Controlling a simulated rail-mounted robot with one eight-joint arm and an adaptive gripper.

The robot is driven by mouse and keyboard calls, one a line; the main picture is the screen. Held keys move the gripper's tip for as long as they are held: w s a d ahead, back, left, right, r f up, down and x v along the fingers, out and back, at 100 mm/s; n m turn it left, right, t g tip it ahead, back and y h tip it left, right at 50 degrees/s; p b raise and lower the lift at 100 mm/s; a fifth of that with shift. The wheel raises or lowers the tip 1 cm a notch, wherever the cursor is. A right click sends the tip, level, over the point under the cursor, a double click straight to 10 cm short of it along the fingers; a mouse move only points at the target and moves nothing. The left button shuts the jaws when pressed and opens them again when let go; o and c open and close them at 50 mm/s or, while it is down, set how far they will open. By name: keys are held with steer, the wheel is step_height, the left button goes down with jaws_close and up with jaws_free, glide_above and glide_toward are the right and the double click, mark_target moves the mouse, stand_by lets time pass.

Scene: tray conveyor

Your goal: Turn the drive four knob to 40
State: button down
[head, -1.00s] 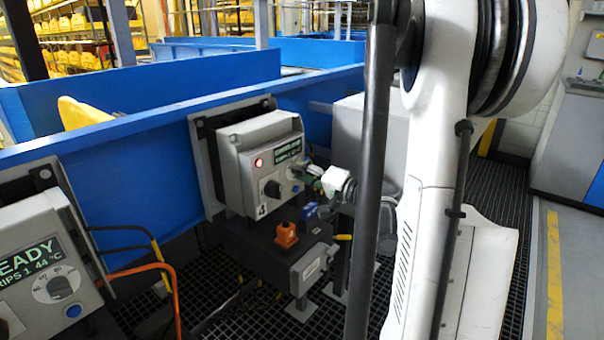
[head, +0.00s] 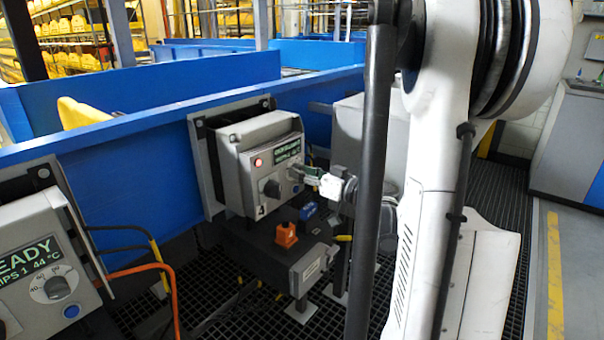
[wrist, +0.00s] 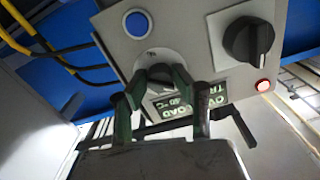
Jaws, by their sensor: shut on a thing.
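The drive four box (head: 250,186) is grey and marked 4, mounted on the blue conveyor side. Its round grey dial knob (wrist: 152,60) is in the upper middle of the wrist view, between my fingertips. My gripper (wrist: 161,76) is shut on this knob, with one dark green finger on each side. In the head view my gripper (head: 306,174) is at the right of the box front and hides the knob. The fingers cover much of the dial, so I cannot read its setting. The green display (wrist: 187,103) is partly hidden and shows overload text.
A black selector knob (wrist: 248,40), a lit red lamp (wrist: 263,86) and a blue button (wrist: 137,23) are on the same panel. Orange (head: 286,235) and blue (head: 309,211) connectors sit below the box. Another drive box (head: 40,262) reads READY at the left.

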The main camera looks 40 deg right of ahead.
steer(key=shift+n, duration=1.1)
steer(key=c, duration=1.4)
jaws_free()
steer(key=shift+s+d, duration=0.1)
steer(key=s, duration=0.4)
steer(key=s+d, duration=0.1)
steer(key=s, duration=0.6)
steer(key=shift+s+d, duration=0.35)
